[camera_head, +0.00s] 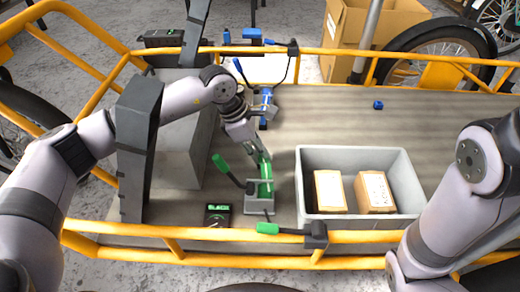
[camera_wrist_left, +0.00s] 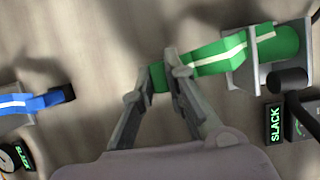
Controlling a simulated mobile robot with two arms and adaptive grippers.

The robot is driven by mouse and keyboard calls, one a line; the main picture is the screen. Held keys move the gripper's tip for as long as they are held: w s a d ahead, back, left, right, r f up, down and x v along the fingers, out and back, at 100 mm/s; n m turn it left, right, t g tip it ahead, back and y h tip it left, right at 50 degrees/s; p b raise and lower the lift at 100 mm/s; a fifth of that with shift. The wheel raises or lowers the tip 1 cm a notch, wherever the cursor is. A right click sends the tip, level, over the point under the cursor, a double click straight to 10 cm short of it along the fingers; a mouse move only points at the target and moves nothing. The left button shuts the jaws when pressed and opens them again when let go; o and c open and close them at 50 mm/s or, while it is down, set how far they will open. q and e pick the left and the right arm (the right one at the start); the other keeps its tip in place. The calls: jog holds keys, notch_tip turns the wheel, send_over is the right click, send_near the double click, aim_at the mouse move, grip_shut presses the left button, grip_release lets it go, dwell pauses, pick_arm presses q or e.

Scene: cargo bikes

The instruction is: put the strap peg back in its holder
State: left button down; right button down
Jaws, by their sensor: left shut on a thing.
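My left gripper (camera_head: 262,157) is shut on the end of a green strap piece with a white stripe, the strap peg (camera_wrist_left: 205,63). The peg also shows in the head view (camera_head: 266,172). Its other end reaches a grey bracket (camera_wrist_left: 238,62), with a green roller (camera_wrist_left: 281,43) beyond it. In the head view this bracket (camera_head: 262,207) stands near the front rail. I cannot tell whether the peg is seated in a holder. A matching blue strap (camera_head: 265,103) lies farther back, also in the wrist view (camera_wrist_left: 25,102). My right gripper is out of view.
A display reading SLACK (camera_head: 218,215) is beside the green bracket. A grey crate (camera_head: 303,180) with two boxes stands to its right. Yellow rails (camera_head: 180,235) and a green-handled lever (camera_head: 226,168) are close. A small blue block (camera_head: 377,105) lies on the otherwise clear deck.

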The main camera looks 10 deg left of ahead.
pick_arm(q)
jog(key=c, duration=1.5)
grip_release()
jog(key=shift+c, duration=0.2)
